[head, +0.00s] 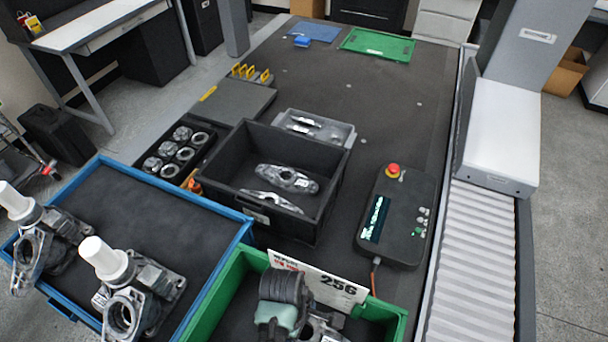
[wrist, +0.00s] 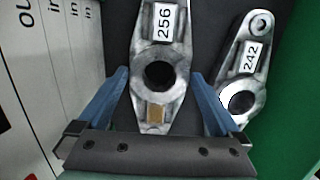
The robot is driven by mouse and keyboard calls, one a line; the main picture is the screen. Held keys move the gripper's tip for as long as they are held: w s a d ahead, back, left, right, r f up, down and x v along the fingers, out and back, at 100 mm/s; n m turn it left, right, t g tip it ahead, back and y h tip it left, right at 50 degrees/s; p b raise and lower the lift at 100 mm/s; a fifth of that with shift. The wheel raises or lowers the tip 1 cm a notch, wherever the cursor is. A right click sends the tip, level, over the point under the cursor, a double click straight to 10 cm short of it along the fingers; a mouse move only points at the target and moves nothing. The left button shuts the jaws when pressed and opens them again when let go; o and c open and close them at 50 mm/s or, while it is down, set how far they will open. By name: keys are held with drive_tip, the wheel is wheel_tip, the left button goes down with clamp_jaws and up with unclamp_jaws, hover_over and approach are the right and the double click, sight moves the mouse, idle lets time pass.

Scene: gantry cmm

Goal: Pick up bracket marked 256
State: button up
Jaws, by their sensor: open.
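The metal bracket marked 256 (wrist: 170,55) lies in the middle of the wrist view, with a round hole and a tan patch below its label. My gripper (wrist: 160,74) is open, with one blue finger on each side of this bracket. I cannot tell whether the fingers touch it. A second bracket marked 242 (wrist: 243,62) lies close to the right finger. In the head view my wrist hides much of the inside of the green crate (head: 225,285). A white card marked 256 (head: 335,287) stands in this crate.
A blue-rimmed tray (head: 150,200) is at left, with two bracket assemblies beside or over it. A black bin (head: 262,220) holding metal parts stands behind the green crate. A control pendant (head: 398,222) with a red button lies to the right. The far table is mostly clear.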

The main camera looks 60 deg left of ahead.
wheel_tip(320, 180, down, 2)
drive_tip(key=shift+w+d, duration=0.1)
drive_tip(key=shift+r, duration=0.1)
clamp_jaws()
idle(0.4)
